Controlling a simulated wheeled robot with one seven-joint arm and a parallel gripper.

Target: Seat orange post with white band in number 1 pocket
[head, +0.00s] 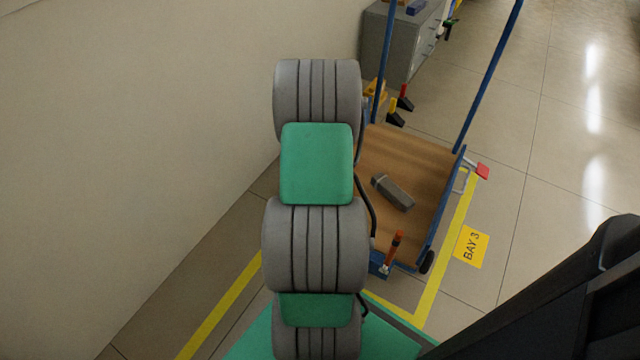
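An orange post (394,249) with a pale band near its lower end stands at the near edge of the cart, beside a small blue block (379,264). It looks slightly tilted in the head view. I cannot tell whether its foot is in a pocket of the block. No pocket number can be read, and part of this area is hidden behind my arm. My grey and green arm links run up the middle of the view. My gripper is not in view.
The cart has a wooden deck (412,155) and blue rails, with a grey oblong object (392,192) on it. A grey cabinet (408,42) stands behind. A wall (140,150) is on the left. Open floor (575,150) lies right of a yellow BAY 3 sign (471,246).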

